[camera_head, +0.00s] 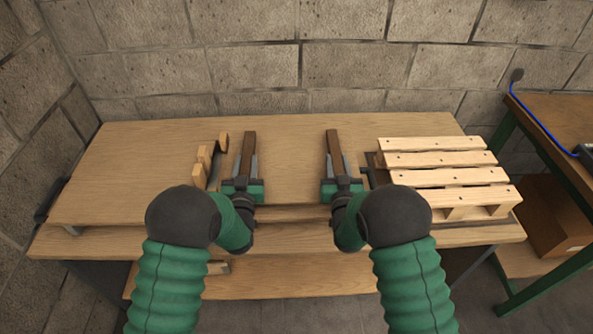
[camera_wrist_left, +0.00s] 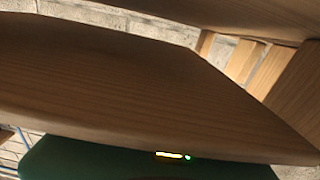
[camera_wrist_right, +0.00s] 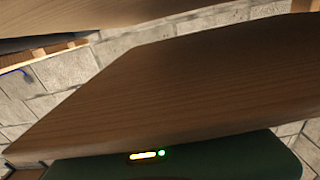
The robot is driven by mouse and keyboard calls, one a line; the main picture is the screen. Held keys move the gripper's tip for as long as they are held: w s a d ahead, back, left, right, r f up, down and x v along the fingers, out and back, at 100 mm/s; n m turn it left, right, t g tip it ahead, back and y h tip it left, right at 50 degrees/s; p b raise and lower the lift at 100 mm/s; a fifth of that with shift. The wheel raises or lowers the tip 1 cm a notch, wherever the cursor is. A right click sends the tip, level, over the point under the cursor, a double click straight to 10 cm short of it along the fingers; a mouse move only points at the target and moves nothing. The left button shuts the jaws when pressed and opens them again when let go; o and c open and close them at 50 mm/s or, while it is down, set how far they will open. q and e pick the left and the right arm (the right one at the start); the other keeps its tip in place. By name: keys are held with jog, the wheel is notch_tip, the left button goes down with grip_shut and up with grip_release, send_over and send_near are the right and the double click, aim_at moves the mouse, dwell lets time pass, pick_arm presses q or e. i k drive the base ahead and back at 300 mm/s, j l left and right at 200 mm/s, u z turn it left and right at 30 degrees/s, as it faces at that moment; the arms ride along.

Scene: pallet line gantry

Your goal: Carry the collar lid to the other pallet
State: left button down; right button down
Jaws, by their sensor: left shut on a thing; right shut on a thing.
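My left gripper (camera_head: 251,165) is shut on a dark brown wooden bar (camera_head: 249,145), which I take as one side of the collar lid. My right gripper (camera_head: 340,165) is shut on a matching bar (camera_head: 332,145). The bars run away from me, roughly parallel. The brown wood fills much of the left wrist view (camera_wrist_left: 130,85) and the right wrist view (camera_wrist_right: 190,90). The lid's outline is hard to separate from the similar wooden surface behind. A pale slatted pallet (camera_head: 445,176) stands to the right of my right gripper, its slatted top bare.
The wide wooden bench (camera_head: 130,165) stands against a block wall (camera_head: 250,65). Pale upright wooden pieces (camera_head: 203,160) stand just left of my left gripper. A side table (camera_head: 560,120) with a blue cable (camera_head: 540,120) and a cardboard box (camera_head: 555,215) below are at the right.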

aim_at(446, 166)
jog(key=l, duration=2.6)
